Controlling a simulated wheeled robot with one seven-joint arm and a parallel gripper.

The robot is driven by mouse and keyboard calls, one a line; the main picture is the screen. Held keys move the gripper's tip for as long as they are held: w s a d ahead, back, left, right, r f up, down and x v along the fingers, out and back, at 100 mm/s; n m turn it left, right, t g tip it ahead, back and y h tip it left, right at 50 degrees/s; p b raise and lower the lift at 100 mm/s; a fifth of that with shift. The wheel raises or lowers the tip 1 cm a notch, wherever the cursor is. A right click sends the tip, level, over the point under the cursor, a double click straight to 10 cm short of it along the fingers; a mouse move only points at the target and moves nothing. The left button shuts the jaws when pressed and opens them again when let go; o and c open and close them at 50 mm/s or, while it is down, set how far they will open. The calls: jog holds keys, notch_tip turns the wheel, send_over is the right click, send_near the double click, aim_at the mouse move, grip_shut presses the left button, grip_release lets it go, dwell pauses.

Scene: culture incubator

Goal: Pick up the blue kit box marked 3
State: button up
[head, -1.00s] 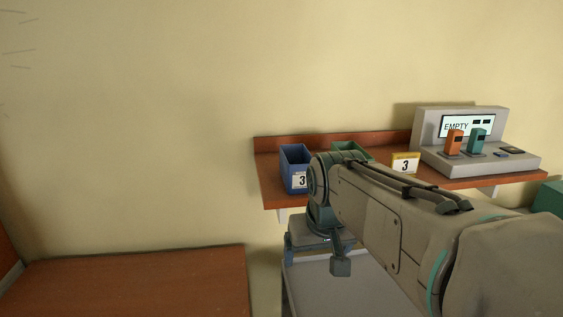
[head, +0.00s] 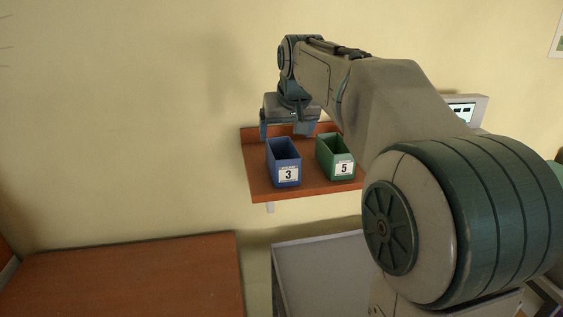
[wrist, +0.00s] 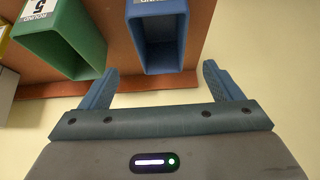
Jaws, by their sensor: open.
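The blue kit box marked 3 (head: 283,152) stands upright and open-topped on the brown wall shelf, its white label facing me. My gripper (head: 286,132) is open and points down, above and behind the blue box in the head view. In the wrist view the blue box (wrist: 158,58) lies ahead of my gripper (wrist: 162,82), roughly between the lines of its two fingers. The fingers appear apart from the box and hold nothing. The inside of the box looks empty where it shows.
A green box marked 5 (head: 335,155) stands close to the right of the blue one on the shelf (head: 310,190). The wall rises behind. A device (head: 468,110) at the right is mostly hidden by my arm. A brown table (head: 130,280) is lower left.

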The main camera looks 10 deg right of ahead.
aim_at(282, 151)
jog(key=x, duration=0.4)
jog(key=shift+p+x, duration=1.1)
jog(key=shift+x, duration=1.65)
jog(key=shift+s+a+f, duration=0.1)
jog(key=shift+s, duration=0.15)
jog(key=c, duration=1.1)
